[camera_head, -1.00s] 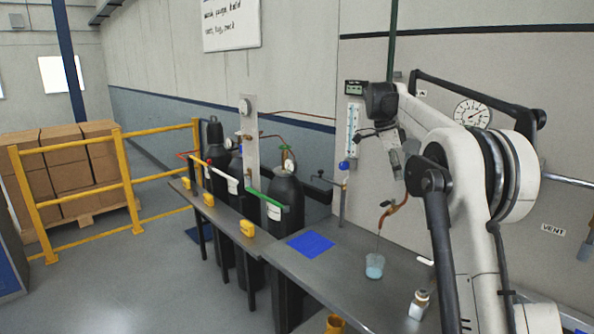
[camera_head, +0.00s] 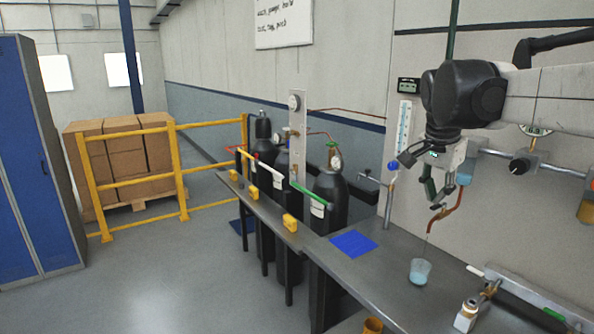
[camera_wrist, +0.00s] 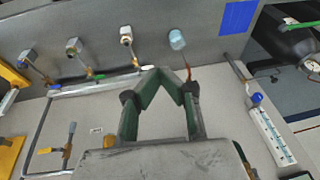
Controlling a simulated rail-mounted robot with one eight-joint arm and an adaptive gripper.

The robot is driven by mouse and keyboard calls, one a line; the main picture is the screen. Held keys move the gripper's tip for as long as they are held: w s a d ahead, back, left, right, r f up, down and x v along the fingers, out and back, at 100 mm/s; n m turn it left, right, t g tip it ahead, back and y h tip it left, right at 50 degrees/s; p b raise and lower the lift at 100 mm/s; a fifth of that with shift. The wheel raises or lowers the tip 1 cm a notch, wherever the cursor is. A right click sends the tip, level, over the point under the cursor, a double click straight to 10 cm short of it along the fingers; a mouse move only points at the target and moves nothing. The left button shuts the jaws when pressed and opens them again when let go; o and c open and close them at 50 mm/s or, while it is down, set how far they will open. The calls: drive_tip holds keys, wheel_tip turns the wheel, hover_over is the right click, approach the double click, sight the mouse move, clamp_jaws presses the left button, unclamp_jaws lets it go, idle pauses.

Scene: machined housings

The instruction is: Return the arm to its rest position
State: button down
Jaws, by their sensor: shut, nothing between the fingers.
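My arm reaches in from the right in the head view, with its black wrist joint bent downward. My gripper (camera_head: 437,203) hangs above the grey bench (camera_head: 335,270), in front of the wall. In the wrist view my gripper (camera_wrist: 160,72) has its two green fingers angled inward, with the tips meeting and nothing between them. The beaker of pale blue liquid (camera_head: 420,272) stands on the bench below, apart from the gripper; it also shows in the wrist view (camera_wrist: 176,40).
A copper tube (camera_head: 447,217) passes close to the gripper in the picture. A blue mat (camera_head: 353,243) lies on the bench. Dark gas cylinders (camera_head: 330,200) stand behind it. Pipes run along the wall.

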drive_tip(key=s+a+f+n+t, duration=0.1)
drive_tip(key=s+a+f+n, duration=0.2)
drive_tip(key=s+f, duration=0.2)
drive_tip(key=s+a+f+n+t+y+b, duration=0.1)
drive_tip(key=s+a+f+n, duration=0.2)
drive_tip(key=s+f, duration=0.3)
drive_tip(key=s+a+f+n+t+y, duration=0.1)
drive_tip(key=s+a+f+n, duration=0.3)
drive_tip(key=s, duration=0.9)
wheel_tip(320, 180, down, 2)
drive_tip(key=shift+s+n+t, duration=0.25)
drive_tip(key=shift+n+t, duration=0.25)
drive_tip(key=shift+t, duration=0.1)
